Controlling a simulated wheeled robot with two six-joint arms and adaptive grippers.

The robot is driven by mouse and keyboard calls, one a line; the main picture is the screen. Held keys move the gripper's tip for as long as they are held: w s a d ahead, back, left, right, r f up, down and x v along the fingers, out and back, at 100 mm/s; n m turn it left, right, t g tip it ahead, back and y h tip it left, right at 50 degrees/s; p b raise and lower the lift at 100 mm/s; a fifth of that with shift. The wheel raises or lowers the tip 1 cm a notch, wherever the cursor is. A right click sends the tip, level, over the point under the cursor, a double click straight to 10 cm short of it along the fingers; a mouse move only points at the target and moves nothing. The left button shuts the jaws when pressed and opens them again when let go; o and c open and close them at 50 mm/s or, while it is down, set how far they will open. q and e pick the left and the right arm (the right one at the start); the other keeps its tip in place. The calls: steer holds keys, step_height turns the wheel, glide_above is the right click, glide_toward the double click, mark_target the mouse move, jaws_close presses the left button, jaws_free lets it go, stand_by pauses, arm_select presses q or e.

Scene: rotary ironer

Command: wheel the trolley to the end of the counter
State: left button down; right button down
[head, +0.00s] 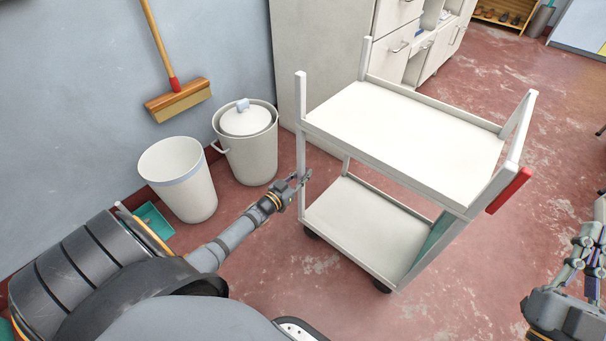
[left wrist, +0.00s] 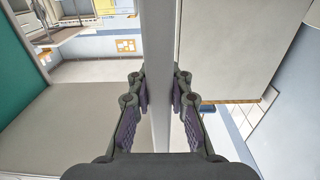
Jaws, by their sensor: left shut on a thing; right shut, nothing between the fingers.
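The white two-shelf trolley (head: 405,130) stands on the red floor in the middle of the head view, with a red handle (head: 509,191) at its right end. My left gripper (head: 302,178) is shut on the trolley's near-left upright post, between the two shelves. In the left wrist view the fingers (left wrist: 160,95) close on both sides of this post (left wrist: 160,60). My right gripper (head: 592,240) is shut and empty at the right edge of the head view, apart from the trolley.
A white bin (head: 180,185) and a lidded bucket (head: 249,155) stand by the wall, left of the trolley. White cabinets (head: 320,45) stand close behind the trolley. Open floor (head: 490,100) lies to the right.

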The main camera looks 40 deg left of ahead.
arm_select(q)
steer(key=shift+f, duration=0.1)
steer(key=c, duration=1.2)
jaws_free()
steer(key=shift+o, duration=0.2)
steer(key=s+a, duration=0.1)
steer(key=s, duration=1.1)
steer(key=shift+a, duration=0.15)
